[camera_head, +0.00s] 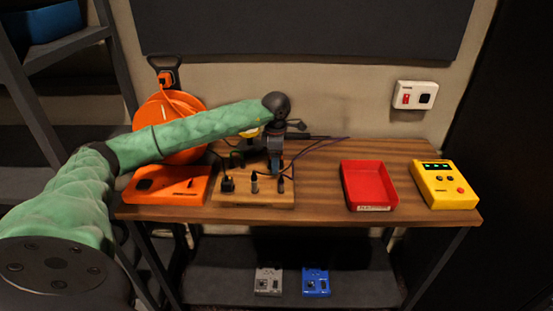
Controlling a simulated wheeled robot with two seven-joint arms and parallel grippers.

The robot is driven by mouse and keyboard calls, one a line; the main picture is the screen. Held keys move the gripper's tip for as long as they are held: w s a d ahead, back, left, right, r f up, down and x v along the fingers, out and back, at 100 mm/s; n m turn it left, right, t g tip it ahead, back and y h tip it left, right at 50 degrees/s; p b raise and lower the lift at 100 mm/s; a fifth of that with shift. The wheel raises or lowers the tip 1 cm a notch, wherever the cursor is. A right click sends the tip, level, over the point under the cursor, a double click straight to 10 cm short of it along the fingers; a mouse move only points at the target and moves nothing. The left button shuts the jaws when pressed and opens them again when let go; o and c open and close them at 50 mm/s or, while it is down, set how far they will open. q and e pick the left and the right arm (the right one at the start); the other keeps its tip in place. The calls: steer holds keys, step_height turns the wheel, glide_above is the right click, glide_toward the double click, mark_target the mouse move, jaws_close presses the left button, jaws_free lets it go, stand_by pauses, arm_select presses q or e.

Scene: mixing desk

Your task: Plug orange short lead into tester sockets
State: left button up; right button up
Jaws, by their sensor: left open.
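The yellow tester (445,186) with small green lights stands at the right end of the wooden desk. I cannot make out an orange short lead. A pale wooden board (280,200) at the desk's centre front holds several dark upright plugs (228,184) with thin dark and purple cables. The arm and gripper hide part of the board's back. My right gripper is not in view.
An empty red tray (346,189) lies between board and tester. An orange cable reel (160,117) and a flat orange case (150,200) stand at the left. A white socket box (416,88) is on the wall. Grey and blue boxes (316,284) sit on the lower shelf.

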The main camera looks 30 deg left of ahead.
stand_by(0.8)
arm_select(q)
steer(key=shift+b, duration=0.5)
steer(key=shift+c, duration=0.2)
jaws_close()
steer(key=shift+r, duration=0.2)
steer(key=shift+r+p, duration=0.75)
steer(key=shift+r, duration=2)
